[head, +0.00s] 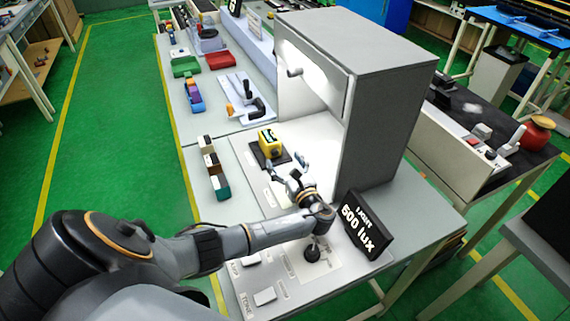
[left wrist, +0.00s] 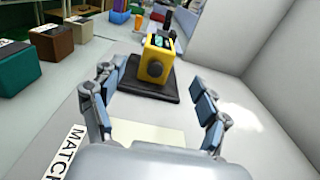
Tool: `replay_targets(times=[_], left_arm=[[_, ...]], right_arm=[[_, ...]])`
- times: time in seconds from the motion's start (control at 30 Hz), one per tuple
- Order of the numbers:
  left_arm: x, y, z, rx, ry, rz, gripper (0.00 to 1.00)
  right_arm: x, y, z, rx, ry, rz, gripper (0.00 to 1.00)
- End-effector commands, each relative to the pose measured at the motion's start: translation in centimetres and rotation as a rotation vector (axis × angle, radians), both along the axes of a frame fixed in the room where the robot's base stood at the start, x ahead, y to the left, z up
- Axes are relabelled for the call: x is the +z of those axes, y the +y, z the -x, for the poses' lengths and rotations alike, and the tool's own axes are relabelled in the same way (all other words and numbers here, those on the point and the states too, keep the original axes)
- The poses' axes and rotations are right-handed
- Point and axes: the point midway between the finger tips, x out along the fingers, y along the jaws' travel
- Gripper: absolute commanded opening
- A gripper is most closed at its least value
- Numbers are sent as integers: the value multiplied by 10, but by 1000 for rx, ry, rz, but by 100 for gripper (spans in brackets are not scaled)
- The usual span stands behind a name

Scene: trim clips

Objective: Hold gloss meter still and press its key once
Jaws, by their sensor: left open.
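The gloss meter looks to be the small yellow block (head: 267,143) standing upright on a black pad (head: 282,160) in front of the light booth. My right gripper is not in view.
The grey booth (head: 390,85) walls the right side. A black "500 lux" sign (head: 362,226) stands at its near corner. A row of coloured blocks (head: 213,165) lies left of the pad. The bench between the row and the pad is clear.

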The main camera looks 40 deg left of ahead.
Motion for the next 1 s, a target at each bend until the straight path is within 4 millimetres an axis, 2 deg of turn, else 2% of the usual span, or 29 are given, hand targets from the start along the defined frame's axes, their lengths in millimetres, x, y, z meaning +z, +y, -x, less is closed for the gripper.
replay_targets(times=[0.4, 0.6, 0.8, 1.0], left_arm=[[-5, 70, -36, 2, -3, -2, 75], [-4, 98, -51, 1, -2, 0, 75], [-2, 112, -58, 0, 0, 1, 75], [0, 114, -59, 0, 0, 1, 75]], right_arm=[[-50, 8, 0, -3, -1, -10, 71], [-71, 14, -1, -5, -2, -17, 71], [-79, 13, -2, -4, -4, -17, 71], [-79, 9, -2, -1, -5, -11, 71]])
